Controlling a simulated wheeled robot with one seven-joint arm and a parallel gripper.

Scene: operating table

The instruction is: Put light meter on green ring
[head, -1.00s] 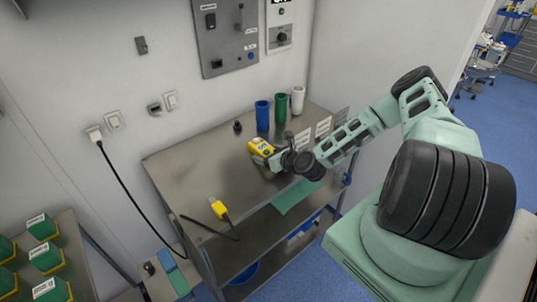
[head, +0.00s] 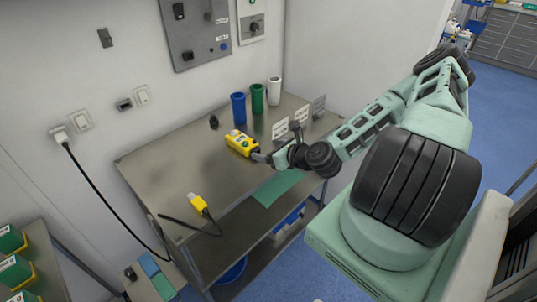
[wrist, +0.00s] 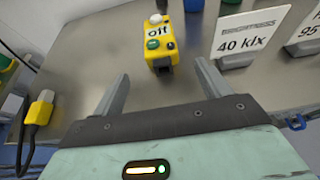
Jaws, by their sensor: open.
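The light meter is a yellow box (head: 241,143) with a white dome, lying on the steel table top near the coloured cylinders. In the wrist view the light meter (wrist: 160,45) shows an "off" display and coloured buttons. My gripper (wrist: 162,86) is open and empty, its fingers pointing at the meter's near end, with a small gap of table between. In the head view my gripper (head: 263,157) is low over the table's right side, just right of the meter. I cannot make out a green ring in either view.
Blue (head: 238,108), green (head: 257,99) and white (head: 274,91) cylinders stand at the table's back. Label cards stand to their right; one reads "40 klx" (wrist: 245,38). A yellow connector with black cable (head: 198,203) lies front left. The table's middle (head: 190,165) is clear.

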